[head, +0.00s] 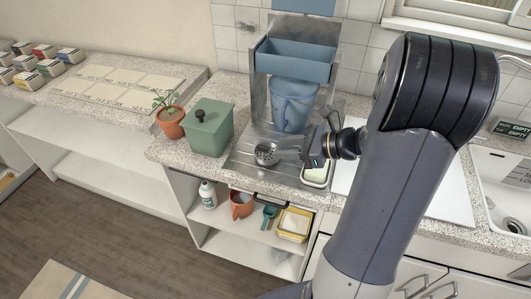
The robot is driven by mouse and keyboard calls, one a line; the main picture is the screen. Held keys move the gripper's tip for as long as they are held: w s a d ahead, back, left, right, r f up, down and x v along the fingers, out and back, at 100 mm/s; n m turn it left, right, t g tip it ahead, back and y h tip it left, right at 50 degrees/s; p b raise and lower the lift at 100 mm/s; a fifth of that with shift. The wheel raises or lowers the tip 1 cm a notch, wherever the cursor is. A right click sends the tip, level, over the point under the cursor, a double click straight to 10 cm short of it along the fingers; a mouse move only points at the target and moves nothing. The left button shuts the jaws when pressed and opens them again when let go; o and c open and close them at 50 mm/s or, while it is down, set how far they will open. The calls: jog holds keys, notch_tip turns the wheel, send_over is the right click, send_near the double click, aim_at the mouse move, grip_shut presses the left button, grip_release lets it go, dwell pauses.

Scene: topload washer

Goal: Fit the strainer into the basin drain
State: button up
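The strainer (266,153) is a small grey metal cup with holes, over the grey metal drainer at the middle of the counter. My gripper (283,152) reaches it from the right, and its fingers appear shut on the strainer's near side. I cannot tell how far the strainer is above the drainer surface. The white basin (489,178) is at the right edge, partly cut off by the picture. A dark round opening, apparently the drain (516,226), shows low in it. My arm stands between the strainer and the basin in the picture.
A blue jug (292,105) stands behind the gripper, under a blue bin (293,62). A green lidded box (208,127) and a potted plant (170,122) stand left. A white dish (316,175) lies below the gripper. A white board (451,199) lies beside the basin.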

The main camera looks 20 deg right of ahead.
aim_at(267, 148)
jog(key=p+x, duration=0.1)
jog(key=x, duration=0.7)
jog(key=shift+w+a, duration=0.2)
jog(key=shift+a, duration=0.1)
jog(key=shift+r, duration=0.1)
grip_shut()
